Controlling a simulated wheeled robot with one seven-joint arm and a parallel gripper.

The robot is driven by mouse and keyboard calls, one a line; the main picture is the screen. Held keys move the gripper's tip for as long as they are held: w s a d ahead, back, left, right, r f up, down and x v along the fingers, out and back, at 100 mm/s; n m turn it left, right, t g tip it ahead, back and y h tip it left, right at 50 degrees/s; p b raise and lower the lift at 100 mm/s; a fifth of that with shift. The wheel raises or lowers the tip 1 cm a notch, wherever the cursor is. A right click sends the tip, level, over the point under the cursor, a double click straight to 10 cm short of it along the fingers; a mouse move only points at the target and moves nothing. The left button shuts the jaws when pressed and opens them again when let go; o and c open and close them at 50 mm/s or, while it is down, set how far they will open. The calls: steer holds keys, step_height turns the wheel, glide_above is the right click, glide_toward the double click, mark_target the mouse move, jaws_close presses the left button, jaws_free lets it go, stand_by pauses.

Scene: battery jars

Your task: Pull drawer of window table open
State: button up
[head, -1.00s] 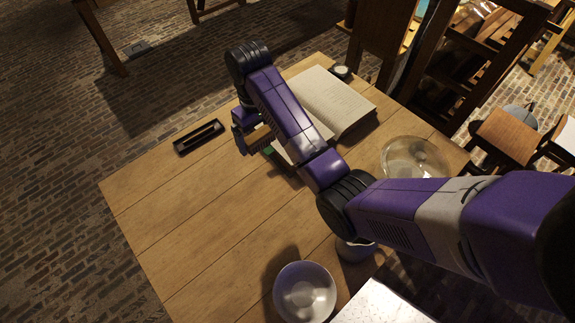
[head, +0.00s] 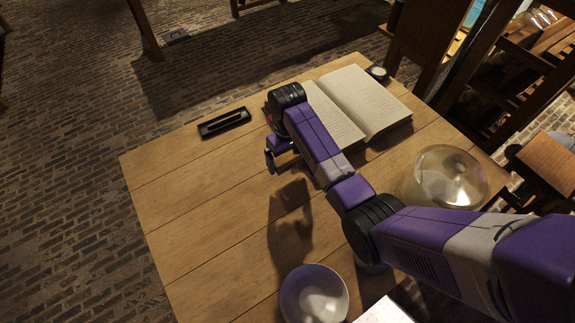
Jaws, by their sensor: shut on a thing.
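A wooden plank table (head: 190,215) fills the middle of the head view, seen from above. I cannot tell whether it is the window table, and no drawer or drawer handle shows. My gripper (head: 272,160) is over the tabletop, left of the open book, at the end of my purple arm. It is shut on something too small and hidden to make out. A shadow of my arm's end falls on the planks below it.
An open book (head: 365,100) lies at the table's far side, with a narrow black tray (head: 224,122) to its left. A glass dome (head: 450,177) stands at right, a white bowl (head: 314,297) at the near edge. A wooden chair stands beyond the right edge. Brick floor at left is clear.

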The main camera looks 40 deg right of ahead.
mark_target(287, 166)
steer(key=shift+f, duration=1.95)
steer(key=o, duration=0.9)
steer(key=shift+f, duration=0.15)
steer(key=shift+o, duration=0.2)
